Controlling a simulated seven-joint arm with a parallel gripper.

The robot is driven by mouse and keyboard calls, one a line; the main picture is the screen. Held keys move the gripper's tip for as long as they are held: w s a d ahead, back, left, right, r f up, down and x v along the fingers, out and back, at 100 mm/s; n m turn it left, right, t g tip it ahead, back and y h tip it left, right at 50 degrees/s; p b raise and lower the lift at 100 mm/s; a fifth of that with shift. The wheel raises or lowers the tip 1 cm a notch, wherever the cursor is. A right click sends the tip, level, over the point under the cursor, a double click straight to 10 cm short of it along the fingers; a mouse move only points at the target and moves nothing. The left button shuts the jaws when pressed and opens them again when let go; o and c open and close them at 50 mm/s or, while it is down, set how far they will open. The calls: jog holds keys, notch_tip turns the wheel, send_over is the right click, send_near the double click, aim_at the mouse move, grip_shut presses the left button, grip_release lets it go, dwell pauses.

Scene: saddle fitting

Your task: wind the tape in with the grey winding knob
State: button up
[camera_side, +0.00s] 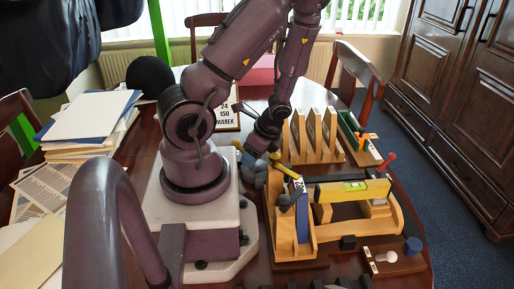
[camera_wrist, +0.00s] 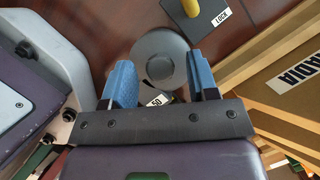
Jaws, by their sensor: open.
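The grey round winding knob (camera_wrist: 160,54) shows from above in the wrist view. My gripper (camera_wrist: 160,66) is open, with one blue finger to the left of the knob and the other to its right. The fingers look close to the knob's sides; I cannot tell their height over it or whether they touch. A small white label (camera_wrist: 158,100) marked 50 shows just under the knob, partly hidden by the gripper. The tape itself is not clear. In the side view my gripper is small, low at the left end of the wooden fixture (camera_side: 294,255), and the knob is not clear there.
A yellow knob on a dark plate labelled LOCK (camera_wrist: 212,22) lies just beyond the grey knob. Wooden boards with a lettered label (camera_wrist: 298,72) stand to the right. In the side view a yellow level (camera_side: 352,189), upright wooden slats (camera_side: 315,137) and a red-topped lever (camera_side: 388,160) crowd the table.

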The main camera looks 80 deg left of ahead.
jog(key=v, duration=1.3)
jog(key=shift+f, duration=0.1)
jog(key=s+a+f+n+h, duration=0.1)
jog(key=s+a+n+h, duration=0.3)
jog(key=a+n, duration=0.55)
jog(key=d+f+n, duration=0.2)
jog(key=f, duration=0.1)
jog(key=d+f+n+h, duration=0.1)
jog(key=d+f+n, duration=0.1)
jog(key=f+n, duration=0.1)
jog(key=d+f+n+t+h, duration=0.1)
jog(key=d+f+n, duration=0.1)
jog(key=f, duration=0.3)
jog(key=shift+s+n, duration=0.1)
jog(key=shift+n, duration=0.65)
